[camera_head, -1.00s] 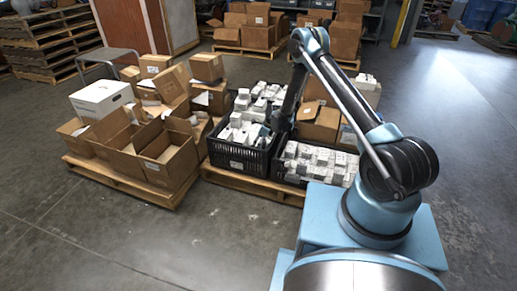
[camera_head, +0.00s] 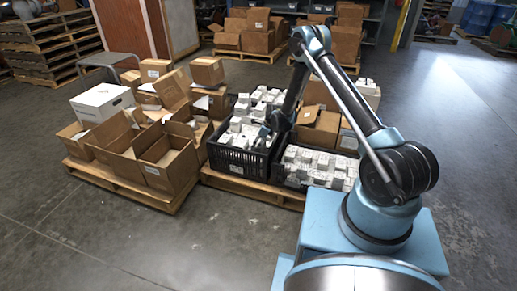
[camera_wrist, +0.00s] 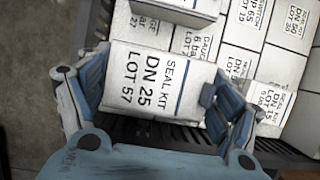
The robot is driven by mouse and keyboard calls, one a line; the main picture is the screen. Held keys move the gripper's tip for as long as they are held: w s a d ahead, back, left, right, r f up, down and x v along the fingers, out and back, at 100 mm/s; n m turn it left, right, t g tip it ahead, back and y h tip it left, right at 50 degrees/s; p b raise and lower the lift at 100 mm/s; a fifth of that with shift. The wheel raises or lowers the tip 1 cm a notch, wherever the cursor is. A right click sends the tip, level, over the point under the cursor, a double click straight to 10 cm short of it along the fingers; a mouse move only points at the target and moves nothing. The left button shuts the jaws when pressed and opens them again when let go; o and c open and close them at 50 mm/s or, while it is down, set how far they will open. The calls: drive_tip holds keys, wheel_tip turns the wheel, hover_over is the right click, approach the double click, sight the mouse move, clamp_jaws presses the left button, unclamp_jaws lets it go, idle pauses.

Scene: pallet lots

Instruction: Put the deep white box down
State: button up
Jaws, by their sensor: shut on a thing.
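The deep white box (camera_wrist: 155,85), labelled SEAL KIT DN 25 LOT 57, sits between the two fingers of my gripper (camera_wrist: 158,95) in the wrist view. The fingers press on its left and right sides. It is at the near edge of the left black crate (camera_head: 236,161), beside other white boxes. I cannot tell whether its underside rests on anything. In the head view my gripper (camera_head: 264,134) is low at the right part of this crate, and the held box is hard to make out there.
The left crate is crowded with white boxes (camera_head: 262,98). A second black crate (camera_head: 285,178) of white boxes stands to its right. Open cardboard boxes (camera_head: 165,165) fill a pallet on the left. The concrete floor in front is clear.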

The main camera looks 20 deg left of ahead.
wheel_tip(320, 180, up, 7)
drive_tip(key=shift+r, duration=0.15)
